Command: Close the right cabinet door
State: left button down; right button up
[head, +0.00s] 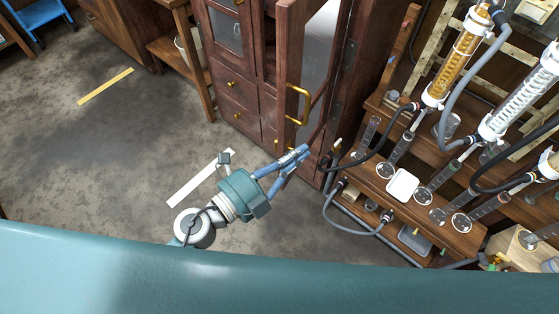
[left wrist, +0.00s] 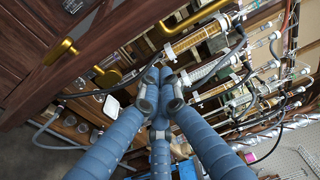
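The right cabinet door (head: 305,55) is dark red-brown wood with a glass pane. It stands swung open, sticking out from the cabinet (head: 226,75) in the head view. Its brass handle (head: 304,104) faces left, on the door's free side. My left gripper (head: 302,152) has blue fingers and a teal body. Its fingertips meet near the door's lower end, below the handle in the picture; I cannot tell whether they touch the door. In the left wrist view the fingers (left wrist: 160,82) converge with nothing visible between them, and brass hardware (left wrist: 62,48) shows at upper left. My right gripper is not visible.
A wooden bench (head: 455,240) with glass flasks, hoses and condenser columns (head: 458,55) stands close right of the door. A white floor strip (head: 195,182) lies left of my gripper. The grey floor (head: 150,130) on the left is mostly clear. A blue step stool (head: 42,14) stands far left.

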aim_at(287, 143)
pick_arm(q)
jog(key=w+a, duration=0.2)
jog(key=w, duration=0.1)
jog(key=shift+a, duration=0.2)
jog(key=shift+w+a, duration=0.1)
dwell(0.3)
